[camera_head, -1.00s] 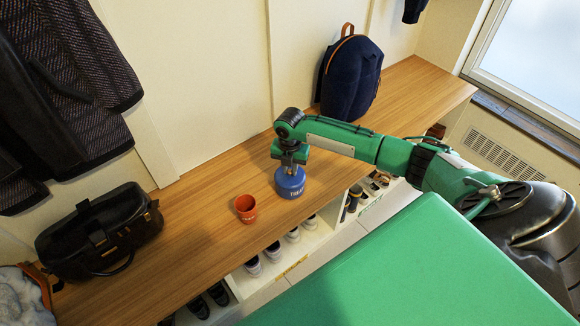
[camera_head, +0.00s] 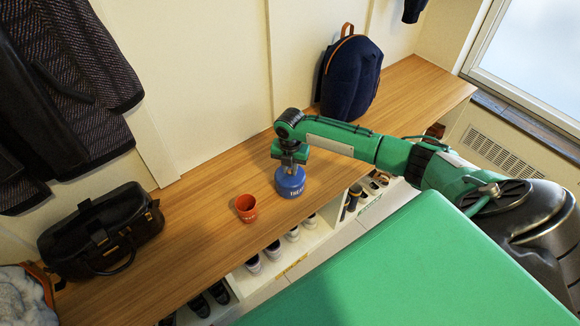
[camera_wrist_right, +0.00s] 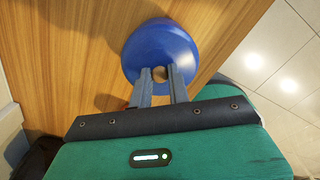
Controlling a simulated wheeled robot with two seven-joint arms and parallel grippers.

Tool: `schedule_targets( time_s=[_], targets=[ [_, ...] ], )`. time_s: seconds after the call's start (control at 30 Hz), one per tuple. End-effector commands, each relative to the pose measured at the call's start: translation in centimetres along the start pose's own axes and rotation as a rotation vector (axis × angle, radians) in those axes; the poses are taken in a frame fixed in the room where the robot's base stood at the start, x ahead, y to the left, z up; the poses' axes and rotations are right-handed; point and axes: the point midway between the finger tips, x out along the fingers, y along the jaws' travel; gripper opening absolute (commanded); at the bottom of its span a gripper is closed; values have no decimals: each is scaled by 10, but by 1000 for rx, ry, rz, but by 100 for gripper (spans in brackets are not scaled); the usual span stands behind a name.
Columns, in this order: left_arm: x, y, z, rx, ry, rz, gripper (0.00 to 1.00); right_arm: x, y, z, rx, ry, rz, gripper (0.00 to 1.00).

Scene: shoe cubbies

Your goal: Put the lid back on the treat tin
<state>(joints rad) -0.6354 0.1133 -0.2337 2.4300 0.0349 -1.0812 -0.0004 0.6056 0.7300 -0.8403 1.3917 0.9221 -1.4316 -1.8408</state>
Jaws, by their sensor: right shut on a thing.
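The blue treat tin (camera_head: 291,188) stands upright on the wooden bench top, with white lettering on its front. The blue round lid (camera_wrist_right: 160,42) has a small tan knob and fills the top middle of the right wrist view. My right gripper (camera_head: 291,165) points down over the tin, and its fingers (camera_wrist_right: 160,76) are shut on the lid's knob. In the head view the lid is at the tin's top, partly hidden by the gripper. I cannot tell whether it is fully seated. My left gripper is not in view.
An orange cup (camera_head: 246,208) stands just left of the tin. A black bag (camera_head: 100,232) is at the left and a navy backpack (camera_head: 350,78) at the back right. Shoes sit in cubbies (camera_head: 275,268) below the front edge. The bench (camera_head: 195,225) between bag and cup is clear.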

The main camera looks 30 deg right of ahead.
Motion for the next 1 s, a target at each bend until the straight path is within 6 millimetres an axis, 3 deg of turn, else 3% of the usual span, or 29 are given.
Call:
schedule_targets(
  time_s=[0.23, 0.27, 0.37, 0.57, 0.7, 1.0],
  targets=[
    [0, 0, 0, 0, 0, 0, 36, 0, 0, 0, 0, 0, 0, 0],
    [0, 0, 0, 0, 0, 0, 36, 0, 0, 0, 0, 0, 0, 22],
    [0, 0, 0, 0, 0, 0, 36, 0, 0, 0, 0, 0, 0, 42],
    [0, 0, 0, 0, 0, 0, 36, 0, 0, 0, -1, 0, 0, 44],
    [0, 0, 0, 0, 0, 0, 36, 0, 0, 0, -1, 0, 0, 65],
    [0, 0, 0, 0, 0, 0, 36, -1, 0, 0, 0, 0, 0, 65]
  ],
)
